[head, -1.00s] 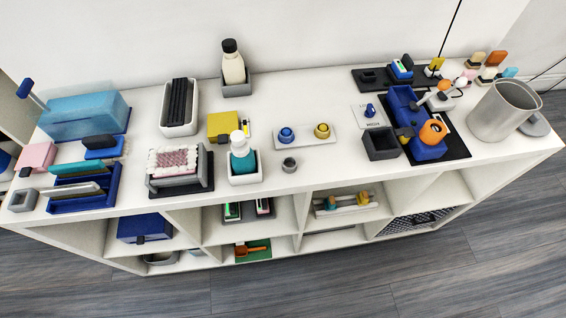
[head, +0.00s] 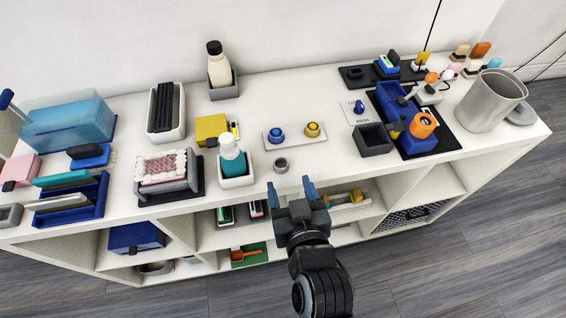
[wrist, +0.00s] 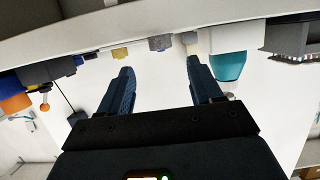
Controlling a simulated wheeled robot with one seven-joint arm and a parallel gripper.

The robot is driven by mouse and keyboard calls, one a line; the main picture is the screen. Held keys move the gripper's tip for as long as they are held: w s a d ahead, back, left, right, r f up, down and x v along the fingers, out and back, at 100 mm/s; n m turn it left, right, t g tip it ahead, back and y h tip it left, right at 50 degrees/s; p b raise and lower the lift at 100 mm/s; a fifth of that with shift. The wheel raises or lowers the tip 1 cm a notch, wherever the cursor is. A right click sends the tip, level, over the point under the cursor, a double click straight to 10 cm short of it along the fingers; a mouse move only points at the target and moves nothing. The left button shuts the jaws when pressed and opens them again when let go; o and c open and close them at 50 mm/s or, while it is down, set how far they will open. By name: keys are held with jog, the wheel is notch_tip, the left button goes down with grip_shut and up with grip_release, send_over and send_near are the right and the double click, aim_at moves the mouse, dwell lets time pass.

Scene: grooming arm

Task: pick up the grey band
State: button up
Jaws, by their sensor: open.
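The grey band (head: 281,165) is a small ring standing on the white shelf top near its front edge, in front of the blue and yellow knobs. In the wrist view, a small grey piece (wrist: 160,43) beyond the fingertips looks like this band. My gripper (head: 291,190) is open, its two blue fingers spread and nothing between them. In the head view its fingertips appear just below and slightly right of the band, by the shelf's front edge. The gripper also shows in the wrist view (wrist: 160,68). I cannot tell the fingertips' height relative to the band.
A teal-and-white pump bottle (head: 232,155) in a white holder stands left of the band. Behind it is a white plate (head: 295,138) with a blue and a yellow knob. A dark open box (head: 374,148) stands to the right.

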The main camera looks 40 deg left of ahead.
aim_at(283, 177)
jog(key=p+x, duration=0.1)
jog(key=x, duration=0.5)
jog(key=shift+a+f, duration=0.2)
jog(key=shift+f, duration=0.05)
jog(key=c, duration=1.1)
jog(key=shift+r, duration=0.15)
jog(key=shift+r, duration=0.6)
notch_tip(283, 177, up, 3)
jog(key=shift+w+f, duration=0.1)
jog(key=w+d+r+b, duration=0.2)
jog(key=d+r, duration=0.4)
jog(key=d, duration=0.5)
jog(key=shift+w+r, duration=0.4)
jog(key=shift+w, duration=0.4)
